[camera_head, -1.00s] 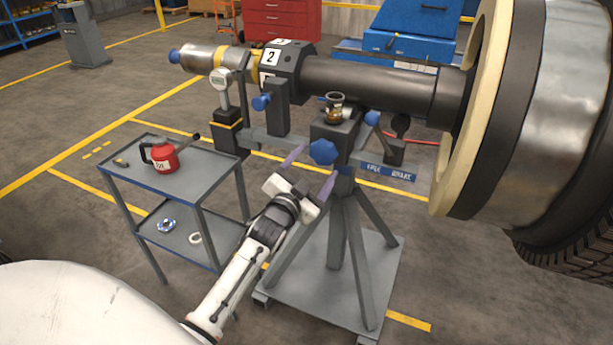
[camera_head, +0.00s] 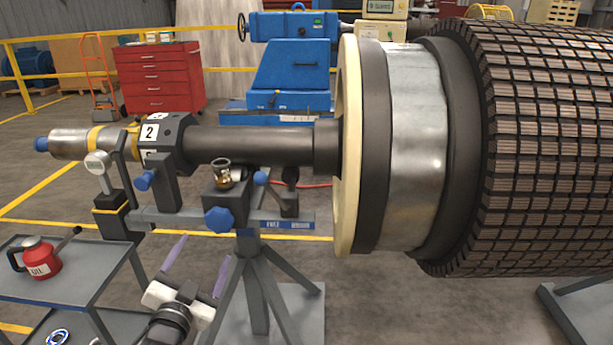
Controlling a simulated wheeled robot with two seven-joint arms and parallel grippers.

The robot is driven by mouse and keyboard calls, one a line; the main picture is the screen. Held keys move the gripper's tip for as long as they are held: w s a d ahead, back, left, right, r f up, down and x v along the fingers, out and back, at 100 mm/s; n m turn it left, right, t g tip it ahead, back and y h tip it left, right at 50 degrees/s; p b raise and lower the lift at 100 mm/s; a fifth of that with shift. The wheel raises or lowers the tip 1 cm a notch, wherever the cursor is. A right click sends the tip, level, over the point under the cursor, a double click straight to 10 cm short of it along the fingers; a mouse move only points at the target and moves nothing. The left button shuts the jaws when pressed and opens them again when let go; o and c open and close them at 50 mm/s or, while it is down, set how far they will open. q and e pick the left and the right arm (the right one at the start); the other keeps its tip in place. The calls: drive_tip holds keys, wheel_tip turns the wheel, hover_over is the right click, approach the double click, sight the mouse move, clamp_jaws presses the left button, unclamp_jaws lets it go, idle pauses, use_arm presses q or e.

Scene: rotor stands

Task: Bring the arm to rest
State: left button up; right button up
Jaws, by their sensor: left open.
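My left gripper (camera_head: 196,262) comes up from the bottom of the head view with its two purple fingers spread apart. It is open and nothing is between the fingers. It stands in front of the rotor stand (camera_head: 257,295), below and left of the stand's blue star knob (camera_head: 219,220). I cannot tell whether it touches anything. Most of my left arm is below the picture. My right gripper does not show.
A grey cart (camera_head: 85,285) with a red oil can (camera_head: 41,258) stands at the left. The rotor shaft (camera_head: 255,143) and large rotor (camera_head: 545,150) span the middle and right. A small brass-based glass cup (camera_head: 223,176) sits on the stand. A red cabinet (camera_head: 160,78) is behind.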

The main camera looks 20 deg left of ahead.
use_arm(q)
drive_tip(key=s+d+f+n+g+h, duration=0.1)
drive_tip(key=s+d+f+g+h, duration=0.2)
drive_tip(key=s+d+f, duration=0.7)
drive_tip(key=s+d+f+n+g+h, duration=0.1)
drive_tip(key=s+d+f+g+h, duration=0.2)
drive_tip(key=s+d+f+g, duration=0.3)
drive_tip(key=s+d+f, duration=0.5)
drive_tip(key=s+f, duration=0.3)
drive_tip(key=s, duration=0.1)
drive_tip(key=shift+s+f+h, duration=0.25)
drive_tip(key=shift+f+h, duration=0.15)
drive_tip(key=shift+w, duration=0.1)
idle(0.4)
